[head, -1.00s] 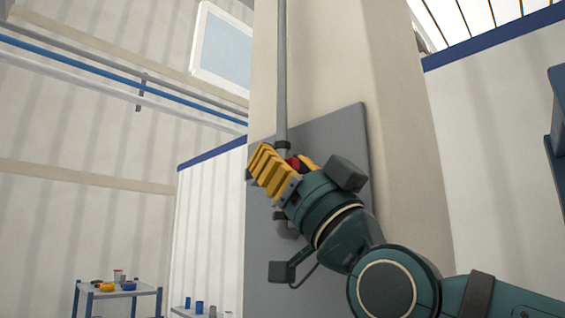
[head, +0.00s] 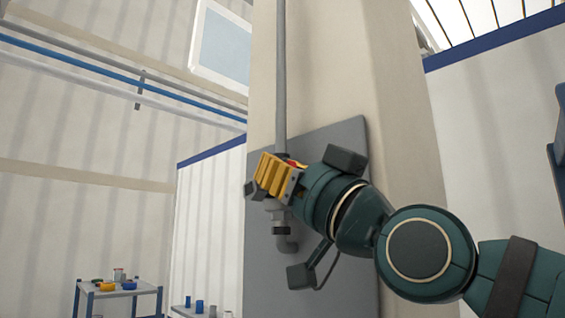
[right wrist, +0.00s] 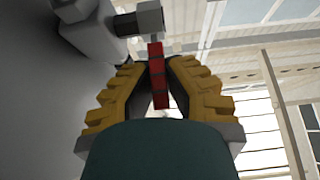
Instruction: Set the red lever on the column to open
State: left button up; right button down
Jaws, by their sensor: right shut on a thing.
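The red lever (right wrist: 157,75) runs between the two yellow fingers of my right gripper (right wrist: 163,98) in the right wrist view. The fingers close on it near its far part. In the head view my right gripper (head: 277,176) is in front of the valve on the column's grey panel, and only a bit of red lever (head: 292,163) shows beside the fingers. The grey valve and pipe fitting (head: 281,230) show below the gripper. In the wrist view the grey fitting (right wrist: 148,18) is at the lever's upper end. My left gripper is not in view.
The grey panel (head: 340,145) is mounted on the beige column (head: 340,60), with a vertical pipe (head: 281,80) coming down to the valve. A small shelf cart (head: 118,290) with colored items stands far off at lower left.

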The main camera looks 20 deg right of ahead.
jog(key=shift+w+a+r+g+h+p, duration=0.1)
jog(key=shift+w+r+g+h+p, duration=0.15)
jog(key=shift+r+g, duration=0.45)
jog(key=shift+w+r+g+h+p, duration=0.1)
jog(key=shift+r+g+h, duration=0.25)
jog(key=shift+g, duration=0.75)
jog(key=shift+f, duration=0.1)
jog(key=c, duration=1)
grip_release()
jog(key=shift+w+a, duration=0.1)
jog(key=shift+w, duration=0.05)
jog(key=v, duration=1.2)
